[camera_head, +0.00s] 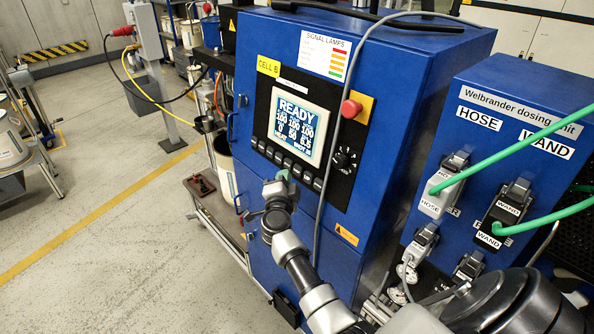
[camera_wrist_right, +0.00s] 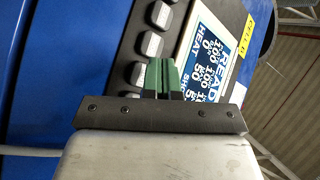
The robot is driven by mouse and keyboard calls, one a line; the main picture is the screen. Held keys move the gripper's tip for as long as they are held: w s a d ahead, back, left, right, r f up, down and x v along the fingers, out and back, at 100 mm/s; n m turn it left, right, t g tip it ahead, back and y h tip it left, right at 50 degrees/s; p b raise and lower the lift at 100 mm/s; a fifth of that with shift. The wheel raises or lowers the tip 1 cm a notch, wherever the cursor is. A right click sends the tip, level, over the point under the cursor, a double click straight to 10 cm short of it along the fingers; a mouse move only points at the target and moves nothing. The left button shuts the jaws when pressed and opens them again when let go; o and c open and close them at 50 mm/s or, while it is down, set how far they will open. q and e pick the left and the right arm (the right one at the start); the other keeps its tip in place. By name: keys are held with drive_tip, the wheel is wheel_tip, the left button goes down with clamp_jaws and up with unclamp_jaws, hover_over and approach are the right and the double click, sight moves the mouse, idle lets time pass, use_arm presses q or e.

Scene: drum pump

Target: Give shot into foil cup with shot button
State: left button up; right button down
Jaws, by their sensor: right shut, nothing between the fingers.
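A row of grey buttons (camera_head: 262,147) runs below the lit display (camera_head: 298,126) on the blue cabinet. The display reads READY with rows of numbers. I cannot tell which button is the shot button. My right gripper (camera_head: 281,176) is just in front of the panel's lower edge, near the button row. In the right wrist view its green fingers (camera_wrist_right: 160,78) are together and empty, over the panel between the buttons (camera_wrist_right: 152,44) and the display (camera_wrist_right: 208,50). Contact with a button cannot be told. I cannot make out a foil cup. My left gripper is not in view.
A red stop knob (camera_head: 350,109) and a black rotary knob (camera_head: 345,159) sit right of the display. A grey cable (camera_head: 325,150) hangs down the cabinet front. The dosing unit (camera_head: 520,100) with green hoses stands at right. The floor at left is open.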

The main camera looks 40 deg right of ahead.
drive_tip(key=a, duration=0.2)
drive_tip(key=a+r+p, duration=0.1)
drive_tip(key=a, duration=0.1)
drive_tip(key=shift+s+a, duration=0.15)
drive_tip(key=shift+s, duration=0.05)
idle(0.6)
drive_tip(key=s+a+f+n+t+y+b, duration=0.1)
drive_tip(key=s+a+f+n+y, duration=0.15)
drive_tip(key=f+n, duration=0.45)
drive_tip(key=s+a+f+n+t+y+b, duration=0.15)
drive_tip(key=a+f+y, duration=0.25)
drive_tip(key=f, duration=0.8)
drive_tip(key=s+a+f+n+g+y+b, duration=0.2)
drive_tip(key=s+a+f+n+g+y, duration=0.15)
drive_tip(key=s+f, duration=0.55)
drive_tip(key=s+a+f+n+g+y+b, duration=0.1)
drive_tip(key=s+a+f+n+g+y, duration=0.25)
drive_tip(key=f, duration=0.85)
drive_tip(key=s+f+n+g+b, duration=0.1)
drive_tip(key=s+f, duration=0.5)
drive_tip(key=s, duration=0.6)
drive_tip(key=s+d+f+n+g+b, duration=0.1)
drive_tip(key=s+f+n+g, duration=0.3)
drive_tip(key=s, duration=0.8)
drive_tip(key=s+f+n+g+b, duration=0.1)
drive_tip(key=s+f+n+g, duration=0.2)
drive_tip(key=s+f, duration=0.6)
drive_tip(key=s, duration=0.3)
drive_tip(key=shift+s+d+g+h, duration=0.3)
drive_tip(key=shift+d+g+h, duration=0.05)
